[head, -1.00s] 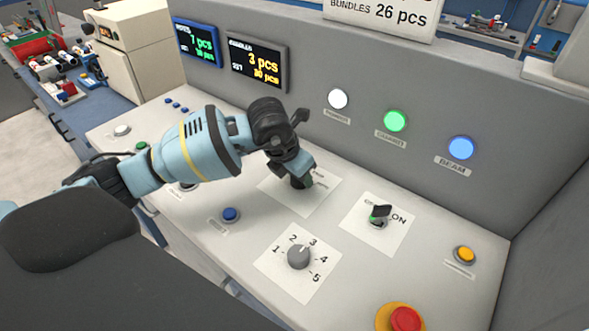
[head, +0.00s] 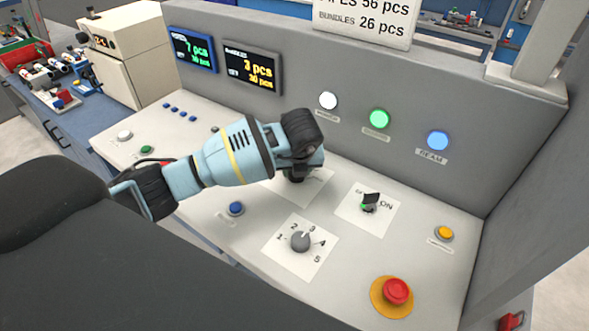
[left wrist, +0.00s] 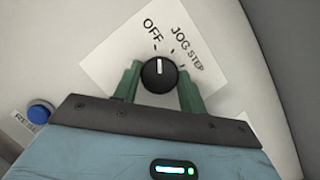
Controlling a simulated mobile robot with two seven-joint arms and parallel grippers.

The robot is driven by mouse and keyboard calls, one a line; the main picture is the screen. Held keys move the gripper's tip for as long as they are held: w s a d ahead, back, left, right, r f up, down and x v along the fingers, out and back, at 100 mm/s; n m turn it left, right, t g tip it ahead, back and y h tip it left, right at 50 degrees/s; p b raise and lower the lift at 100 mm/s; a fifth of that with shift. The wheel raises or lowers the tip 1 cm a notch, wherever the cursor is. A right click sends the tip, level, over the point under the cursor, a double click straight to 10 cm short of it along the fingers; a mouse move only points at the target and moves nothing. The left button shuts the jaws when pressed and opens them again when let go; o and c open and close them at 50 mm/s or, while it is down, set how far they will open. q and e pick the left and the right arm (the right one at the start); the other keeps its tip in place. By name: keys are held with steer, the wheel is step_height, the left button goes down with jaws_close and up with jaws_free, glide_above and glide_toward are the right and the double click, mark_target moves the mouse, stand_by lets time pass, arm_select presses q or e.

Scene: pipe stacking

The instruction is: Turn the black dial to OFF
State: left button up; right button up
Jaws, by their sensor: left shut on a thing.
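The black dial (left wrist: 159,77) is on a white label plate (left wrist: 110,60) marked OFF, JOG and STEP in the left wrist view. Its white pointer line points nearly straight up in the picture, close to the tick below OFF. My left gripper (left wrist: 158,72) has its green fingers on both sides of the dial and is shut on it. In the head view my left gripper (head: 294,176) is over the plate (head: 316,186) and hides most of the dial. My right gripper is in neither view.
Around it on the sloped panel are a blue button (head: 236,209), a grey numbered knob (head: 300,241), a black ON switch (head: 369,203), a yellow button (head: 444,233) and a red emergency button (head: 397,291). The upright panel with lit lamps (head: 379,118) rises behind.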

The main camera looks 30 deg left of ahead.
arm_select(q)
steer(key=shift+n, duration=0.5)
steer(key=o, duration=1)
steer(key=shift+c, duration=0.2)
steer(key=v, duration=0.8)
steer(key=shift+w+f, duration=0.1)
steer(key=shift+f, duration=0.05)
